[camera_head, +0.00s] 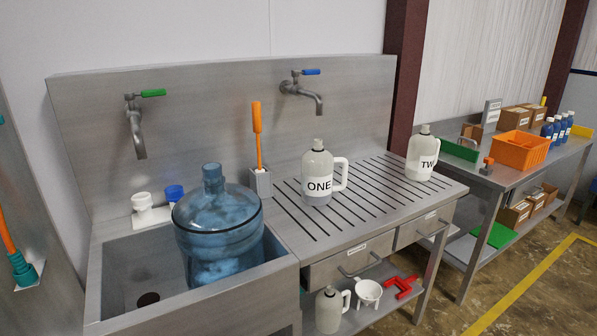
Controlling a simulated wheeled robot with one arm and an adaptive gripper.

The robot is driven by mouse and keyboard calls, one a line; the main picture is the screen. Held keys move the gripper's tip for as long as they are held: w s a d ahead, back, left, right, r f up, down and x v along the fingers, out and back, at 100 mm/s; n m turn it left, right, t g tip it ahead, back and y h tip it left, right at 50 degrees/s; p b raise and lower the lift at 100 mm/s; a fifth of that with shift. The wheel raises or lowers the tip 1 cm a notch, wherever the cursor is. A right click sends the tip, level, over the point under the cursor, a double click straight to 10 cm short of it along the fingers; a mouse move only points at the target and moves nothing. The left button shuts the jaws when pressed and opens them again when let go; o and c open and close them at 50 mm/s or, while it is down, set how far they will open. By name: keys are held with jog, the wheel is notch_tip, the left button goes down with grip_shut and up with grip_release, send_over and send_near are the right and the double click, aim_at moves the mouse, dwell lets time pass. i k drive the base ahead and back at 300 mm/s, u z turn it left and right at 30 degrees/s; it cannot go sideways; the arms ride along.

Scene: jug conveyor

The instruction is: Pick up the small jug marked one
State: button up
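The small jug marked ONE (317,170) stands upright on the slotted steel drainboard (350,226), right of the sink. It is pale grey with a white label, a grey cap and a white handle on its right side. A similar jug (421,150) with a label reading "TW", the rest cut off by its curve, stands upright at the drainboard's right end. My gripper is not in view.
A large blue water bottle (218,222) stands in the sink (135,270). A grey holder (261,183) with an orange-handled tool stands left of jug ONE. A tap (303,91) is on the wall behind. Drainboard space between the jugs is clear. Another jug (328,310) stands on the lower shelf.

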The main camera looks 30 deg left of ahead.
aim_at(317, 163)
jog(key=u, duration=0.75)
jog(key=i, duration=0.75)
jog(key=u, duration=1.3)
jog(key=i, duration=0.7)
